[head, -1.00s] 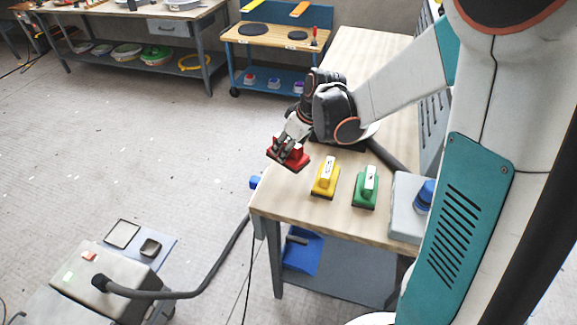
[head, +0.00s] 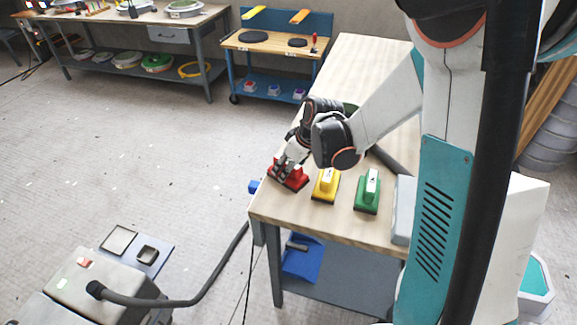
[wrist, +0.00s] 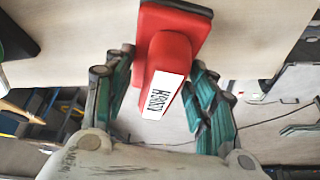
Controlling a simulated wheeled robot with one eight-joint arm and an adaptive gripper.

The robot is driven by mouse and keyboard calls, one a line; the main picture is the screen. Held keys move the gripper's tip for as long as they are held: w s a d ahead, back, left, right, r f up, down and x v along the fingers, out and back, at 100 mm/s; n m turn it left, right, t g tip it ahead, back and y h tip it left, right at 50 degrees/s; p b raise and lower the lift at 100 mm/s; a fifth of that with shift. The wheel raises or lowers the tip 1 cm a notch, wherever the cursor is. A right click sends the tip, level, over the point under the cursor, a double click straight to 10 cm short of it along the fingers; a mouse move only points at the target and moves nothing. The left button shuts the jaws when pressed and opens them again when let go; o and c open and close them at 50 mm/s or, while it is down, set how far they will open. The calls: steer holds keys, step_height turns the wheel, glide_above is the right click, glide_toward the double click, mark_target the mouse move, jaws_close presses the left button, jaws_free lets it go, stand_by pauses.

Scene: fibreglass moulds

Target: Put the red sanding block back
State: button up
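The red sanding block (head: 291,180) sits at the left edge of the wooden bench top, left of the yellow block (head: 326,185) and the green block (head: 367,190). In the wrist view, the red block (wrist: 168,52) shows its dark-edged base and its upright handle with a white lettered label. My gripper (head: 284,166) is over the red block. In the wrist view, the fingers of my gripper (wrist: 164,80) stand on both sides of the handle, with gaps visible between fingers and handle. The fingers hide part of the block in the head view.
The wooden bench (head: 300,219) has bare room in front of the blocks. A grey box (head: 402,210) stands right of the green block. A blue dustpan (head: 301,258) lies on the lower shelf. A grey machine with a hose (head: 170,299) stands on the floor at the left.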

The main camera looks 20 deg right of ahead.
steer(key=o, duration=0.4)
steer(key=shift+c, duration=0.2)
steer(key=p+v, duration=0.4)
steer(key=v, duration=0.8)
steer(key=shift+r, duration=0.2)
